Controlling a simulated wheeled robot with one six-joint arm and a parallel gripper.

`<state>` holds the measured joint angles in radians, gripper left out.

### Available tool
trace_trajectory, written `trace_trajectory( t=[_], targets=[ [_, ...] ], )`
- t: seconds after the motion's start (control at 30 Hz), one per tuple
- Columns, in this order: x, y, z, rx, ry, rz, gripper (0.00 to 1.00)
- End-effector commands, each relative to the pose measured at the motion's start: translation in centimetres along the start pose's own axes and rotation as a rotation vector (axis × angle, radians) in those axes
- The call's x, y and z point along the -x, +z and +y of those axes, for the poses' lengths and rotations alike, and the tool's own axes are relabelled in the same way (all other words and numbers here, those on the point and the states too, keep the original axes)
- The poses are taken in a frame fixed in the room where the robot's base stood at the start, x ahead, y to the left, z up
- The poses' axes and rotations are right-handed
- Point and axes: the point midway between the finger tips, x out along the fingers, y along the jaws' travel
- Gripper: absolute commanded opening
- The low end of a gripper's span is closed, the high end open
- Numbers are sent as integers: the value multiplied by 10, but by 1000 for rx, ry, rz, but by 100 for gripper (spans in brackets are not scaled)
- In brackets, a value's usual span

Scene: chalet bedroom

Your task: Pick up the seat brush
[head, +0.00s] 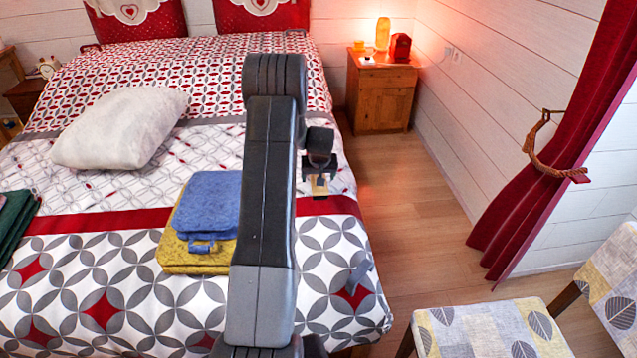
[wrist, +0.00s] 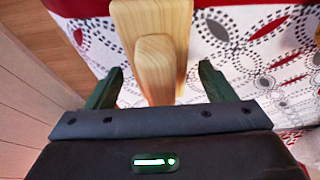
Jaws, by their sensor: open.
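The seat brush (wrist: 122,22) shows in the wrist view as a pale wooden piece with a raised rounded wooden block on top. It lies by the bed's edge, and its lower end reaches between my fingers. My gripper (wrist: 160,74) is open, with one dark finger on each side of the wood and gaps visible on both sides. In the head view my gripper (head: 319,172) is small and dark at the bed's right side, with a bit of tan wood below it. Bristles are not visible.
The patterned bed (head: 120,250) carries a white pillow (head: 120,128), a folded blue cloth (head: 208,203) and a yellow one (head: 190,252). A wooden nightstand (head: 382,98) stands beyond. A patterned chair (head: 490,330) is at lower right. Bare floor (head: 425,225) lies right of the bed.

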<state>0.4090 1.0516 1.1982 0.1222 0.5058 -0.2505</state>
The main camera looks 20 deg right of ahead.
Motion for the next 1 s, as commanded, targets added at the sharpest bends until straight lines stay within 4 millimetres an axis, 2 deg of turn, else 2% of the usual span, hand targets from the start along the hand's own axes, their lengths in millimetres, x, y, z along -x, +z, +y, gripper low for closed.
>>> trace_trajectory(
  t=[0.9,1.0],
  targets=[
    [-4,2,0,0,0,-1,76],
    [-4,2,0,0,0,-1,59]
  ],
)
